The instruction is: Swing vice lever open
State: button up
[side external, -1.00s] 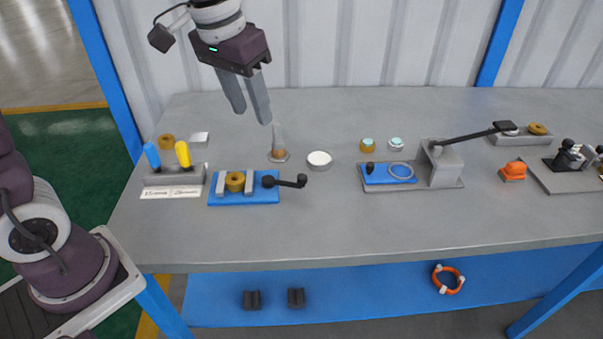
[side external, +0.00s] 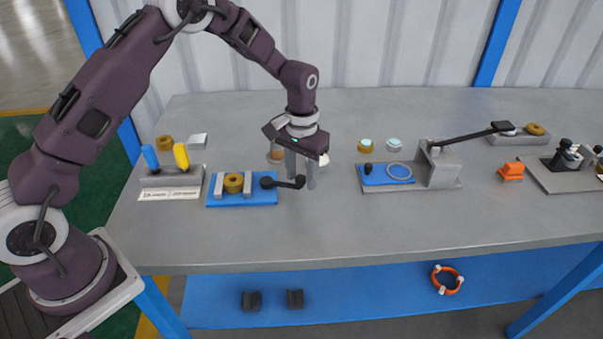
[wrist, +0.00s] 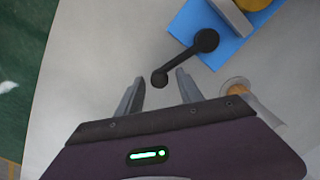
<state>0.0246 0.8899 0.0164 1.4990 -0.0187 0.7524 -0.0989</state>
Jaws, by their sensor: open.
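The vice (side external: 218,200) has a blue base and grey jaws with a brass-coloured ring (side external: 233,183) between them. Its black lever (side external: 284,184) sticks out to the right and ends in a knob. My gripper (side external: 301,184) points down at the lever's knob end, its fingers apart. In the wrist view the lever (wrist: 183,62) runs from its pivot to the knob, which sits between the tips of my open gripper (wrist: 158,84). The knob does not look gripped; whether a finger touches it I cannot tell.
A block with blue and yellow handles (side external: 171,178) is left of the vice. A blue-and-grey fixture (side external: 440,170) is to the right. The table front is clear.

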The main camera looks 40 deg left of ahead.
grip_shut()
jog(key=shift+r, duration=0.1)
dwell(1.2)
